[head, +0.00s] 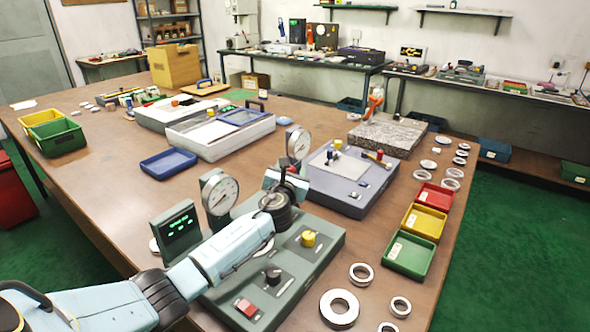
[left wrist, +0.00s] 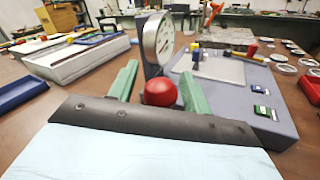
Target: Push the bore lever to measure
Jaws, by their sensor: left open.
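The green-grey gauge station (head: 318,262) stands at the near middle of the table, with a dial gauge (head: 218,194), a display with green digits (head: 178,232) and a yellow knob (head: 309,239). My left gripper (head: 287,178) is above the station's far side. In the left wrist view my left gripper (left wrist: 160,80) is open, its two green fingers apart. A red ball knob (left wrist: 160,92) shows between them, seemingly the lever's top. I cannot tell whether a finger touches it. The lever's shaft is mostly hidden by my gripper. My right gripper is not in view.
A purple-grey station (head: 345,180) with its own dial gauge (head: 298,142) stands just beyond. Red (head: 436,197), yellow (head: 424,222) and green (head: 410,256) trays line the right side. Several metal rings, one large ring (head: 339,308) among them, lie near the right edge.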

